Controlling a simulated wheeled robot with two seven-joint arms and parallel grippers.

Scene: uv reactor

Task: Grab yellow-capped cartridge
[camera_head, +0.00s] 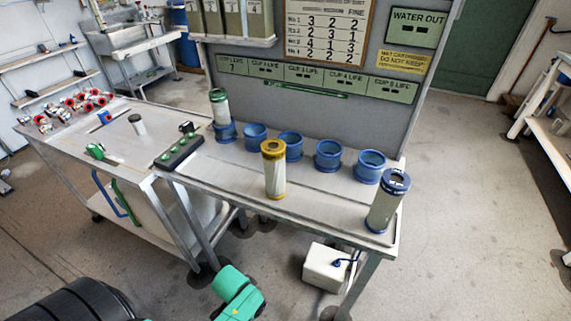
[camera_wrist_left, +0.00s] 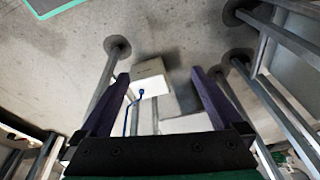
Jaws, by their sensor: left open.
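The yellow-capped cartridge (camera_head: 274,170) stands upright on the front part of the metal table in the head view. It has a pale body and a yellow base. A green-capped cartridge (camera_head: 219,108) stands in the leftmost blue cup, and a blue-capped cartridge (camera_head: 388,200) stands at the table's right end. My left gripper (camera_wrist_left: 160,73) is open and empty in the left wrist view. Its fingers frame the floor and a white box, with no cartridge in that view. My right gripper is not in view.
Several blue ring cups, such as this one (camera_head: 328,155), line the table's back edge before a grey panel. A black block with green buttons (camera_head: 178,152) sits left of the yellow-capped cartridge. A white box (camera_head: 326,269) is on the floor below.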

